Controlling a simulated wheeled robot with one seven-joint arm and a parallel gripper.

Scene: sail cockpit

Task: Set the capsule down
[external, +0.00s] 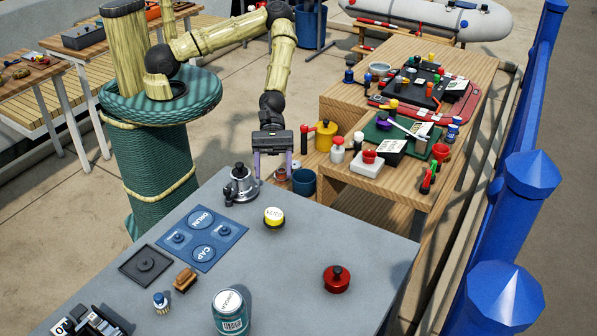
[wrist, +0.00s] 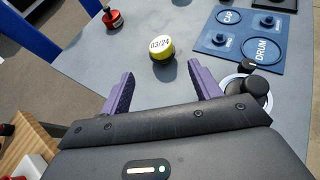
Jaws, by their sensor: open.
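A short yellow cylinder with a white top marked with dark print, which looks like the capsule (external: 273,217), stands upright on the grey table (external: 300,260). In the wrist view the capsule (wrist: 161,50) shows beyond the fingertips, roughly between them, with nothing touching it. Its top there reads 03/24. My gripper (external: 273,178) is open and empty, above the far edge of the table and behind the capsule. In the wrist view the purple fingers of my gripper (wrist: 160,76) are wide apart.
A silver winch with a black knob (external: 241,186) stands close left of my gripper. A blue mat (external: 202,238) with round outlines lies left of the capsule. Grey table is bare around the capsule.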

